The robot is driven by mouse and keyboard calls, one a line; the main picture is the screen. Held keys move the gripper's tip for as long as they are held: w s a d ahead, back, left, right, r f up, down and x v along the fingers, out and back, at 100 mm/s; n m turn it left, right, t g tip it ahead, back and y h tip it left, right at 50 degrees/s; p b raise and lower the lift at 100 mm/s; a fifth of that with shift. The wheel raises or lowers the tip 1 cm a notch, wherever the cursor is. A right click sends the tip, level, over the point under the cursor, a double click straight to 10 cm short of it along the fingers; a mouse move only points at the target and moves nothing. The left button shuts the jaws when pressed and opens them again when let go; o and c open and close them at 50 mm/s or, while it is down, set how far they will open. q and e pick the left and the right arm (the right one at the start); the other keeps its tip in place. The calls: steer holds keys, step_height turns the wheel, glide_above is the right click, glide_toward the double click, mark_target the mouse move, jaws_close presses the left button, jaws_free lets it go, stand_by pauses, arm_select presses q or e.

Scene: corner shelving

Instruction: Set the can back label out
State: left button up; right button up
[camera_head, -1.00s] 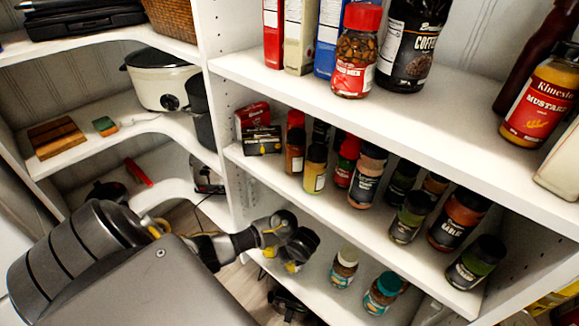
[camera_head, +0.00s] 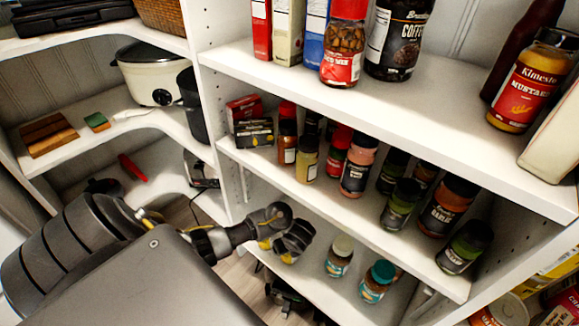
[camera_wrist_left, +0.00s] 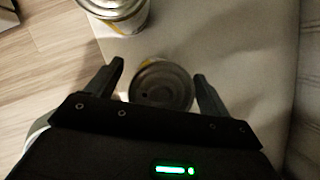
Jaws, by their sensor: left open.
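A can (camera_wrist_left: 163,88) is seen from above in the left wrist view, its round metal top between the two fingers of my left gripper (camera_wrist_left: 159,72). The fingers are open on either side of it, with a gap showing at the right. A second can (camera_wrist_left: 120,12) stands farther off at the top of that view. The side label of the near can is hidden from above. In the head view my left gripper (camera_head: 290,240) is at the left end of the lower shelf, and I cannot make out the can there. My right gripper is not in view.
Spice jars (camera_head: 360,165) crowd the middle shelf just above my left gripper. Jars with teal and white lids (camera_head: 376,282) stand on the lower shelf to its right. A white upright panel (camera_head: 215,130) divides the corner shelves. Wooden floor (camera_wrist_left: 40,60) shows beside the cans.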

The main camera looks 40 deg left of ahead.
arm_select(q)
steer(key=shift+s+r+p, duration=0.25)
steer(key=shift+r+p, duration=0.05)
steer(key=shift+p, duration=0.5)
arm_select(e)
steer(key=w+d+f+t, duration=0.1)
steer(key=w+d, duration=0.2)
arm_select(q)
steer(key=p+v, duration=0.3)
steer(key=v, duration=0.1)
steer(key=shift+r, duration=0.2)
steer(key=d+r+p, duration=0.2)
steer(key=r, duration=0.1)
steer(key=shift+r+p, duration=0.1)
steer(key=shift+p, duration=0.25)
steer(key=shift+s+a+r+p, duration=0.25)
steer(key=shift+s+r+p, duration=0.05)
steer(key=shift+r+p, duration=0.3)
steer(key=shift+a+r, duration=0.1)
steer(key=shift+d+r, duration=0.2)
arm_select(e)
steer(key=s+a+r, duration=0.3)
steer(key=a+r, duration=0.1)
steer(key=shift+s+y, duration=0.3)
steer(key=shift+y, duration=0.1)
arm_select(q)
steer(key=shift+s, duration=0.1)
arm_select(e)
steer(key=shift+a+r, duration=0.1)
